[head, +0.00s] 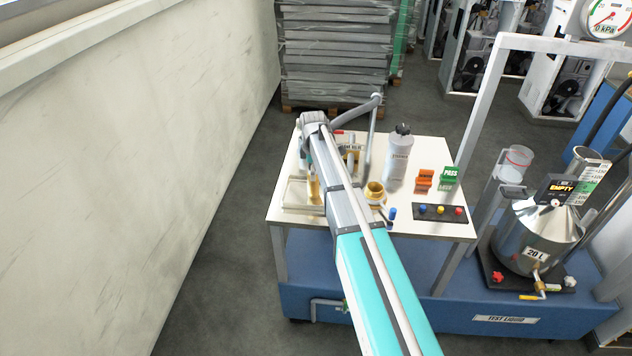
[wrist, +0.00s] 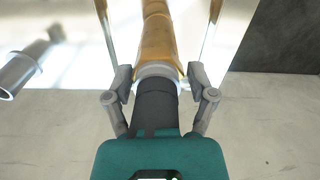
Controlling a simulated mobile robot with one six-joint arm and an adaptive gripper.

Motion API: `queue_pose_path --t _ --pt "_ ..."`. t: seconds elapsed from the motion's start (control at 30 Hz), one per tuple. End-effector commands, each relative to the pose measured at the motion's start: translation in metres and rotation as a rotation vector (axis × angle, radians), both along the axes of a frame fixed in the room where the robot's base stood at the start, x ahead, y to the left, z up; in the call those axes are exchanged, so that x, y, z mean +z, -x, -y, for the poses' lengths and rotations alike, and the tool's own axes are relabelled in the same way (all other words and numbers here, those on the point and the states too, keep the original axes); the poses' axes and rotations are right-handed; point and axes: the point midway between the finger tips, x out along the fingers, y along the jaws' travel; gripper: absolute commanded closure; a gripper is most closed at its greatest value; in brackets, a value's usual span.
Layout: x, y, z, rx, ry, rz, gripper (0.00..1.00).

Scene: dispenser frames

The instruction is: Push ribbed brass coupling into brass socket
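In the wrist view, my gripper (wrist: 160,75) has one finger on each side of a brass-coloured cylinder (wrist: 157,35) with ring-like bands, which looks like the ribbed brass coupling. A pale collar and a black section lie between the fingers. I cannot tell whether the fingers touch it. In the head view, an upright brass piece (head: 313,186) shows left of my arm. An open round brass fitting (head: 375,191), perhaps the brass socket, stands right of my arm on the white table. My gripper is mostly hidden behind the arm there.
The white table (head: 440,221) also holds a grey bottle (head: 398,158), orange blocks (head: 424,181), green blocks (head: 449,177) and a dark button panel (head: 439,212). A metal frame (head: 480,110) and a steel 20 L vessel (head: 535,238) stand right. A pale wall (head: 120,150) is left.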

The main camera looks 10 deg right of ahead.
Motion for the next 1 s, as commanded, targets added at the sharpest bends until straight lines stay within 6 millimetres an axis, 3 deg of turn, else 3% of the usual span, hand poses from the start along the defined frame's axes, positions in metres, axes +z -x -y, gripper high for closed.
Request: queue_pose_path --t 0.03,0.3,0.67,1.0 --pt "0.0 0.0 0.0 0.0 0.0 0.0 0.5" --pt "0.0 0.0 0.0 0.0 0.0 0.0 1.0" --pt "0.001 0.0 0.0 -0.001 0.0 0.0 1.0" --pt "0.016 0.0 0.001 -0.001 0.0 0.0 1.0"
